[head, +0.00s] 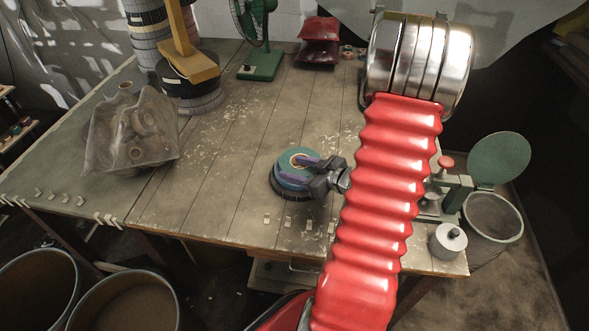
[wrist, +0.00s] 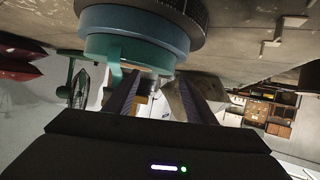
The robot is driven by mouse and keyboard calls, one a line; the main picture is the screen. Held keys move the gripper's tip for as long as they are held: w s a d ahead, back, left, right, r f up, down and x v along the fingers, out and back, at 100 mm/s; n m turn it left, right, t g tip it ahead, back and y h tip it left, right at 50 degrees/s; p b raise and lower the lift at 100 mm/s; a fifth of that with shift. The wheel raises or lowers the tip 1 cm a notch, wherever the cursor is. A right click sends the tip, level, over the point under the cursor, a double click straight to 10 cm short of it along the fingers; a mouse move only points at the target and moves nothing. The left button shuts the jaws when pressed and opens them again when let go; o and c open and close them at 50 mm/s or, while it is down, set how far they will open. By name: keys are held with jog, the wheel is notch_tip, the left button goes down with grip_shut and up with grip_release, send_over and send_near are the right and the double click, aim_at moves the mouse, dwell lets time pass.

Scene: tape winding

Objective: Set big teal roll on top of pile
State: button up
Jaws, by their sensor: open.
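A big teal roll (head: 288,178) lies flat on top of a small pile near the middle of the table. It has a pale core. A dark roll (head: 289,194) shows under it at the bottom of the pile. In the wrist view, which is upside down, the teal roll (wrist: 130,47) shows with a bluer band and the dark roll (wrist: 193,10) above it in the picture. My gripper (head: 306,169) is at the top of the pile from the right. Its fingers (wrist: 160,82) are open and apart. Whether they touch the roll is unclear.
A stack of large rolls with a wooden piece (head: 193,70), a crumpled translucent bag (head: 130,130) and a green fan (head: 259,65) stand toward the back and left. A metal device (head: 442,195) is at right. The table around the pile is mostly clear.

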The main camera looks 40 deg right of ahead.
jog(key=v, duration=1.1)
dwell(0.6)
jog(key=w+d+r+g+h, duration=0.25)
jog(key=w+r+h, duration=0.25)
jog(key=w+r, duration=0.25)
jog(key=w+a+r+m+g+h, duration=0.2)
jog(key=a+r, duration=0.3)
jog(key=r, duration=0.1)
jog(key=s+a+r+g+y, duration=0.1)
jog(key=s+a, duration=0.3)
jog(key=a, duration=0.5)
jog(key=s+a+r+g+y, duration=0.1)
jog(key=s+a+y, duration=0.2)
jog(key=a, duration=0.6)
jog(key=s+a+r+g+y, duration=0.1)
jog(key=s+a, duration=0.4)
jog(key=a, duration=0.5)
jog(key=shift+y, duration=0.4)
jog(key=shift+c, duration=0.5)
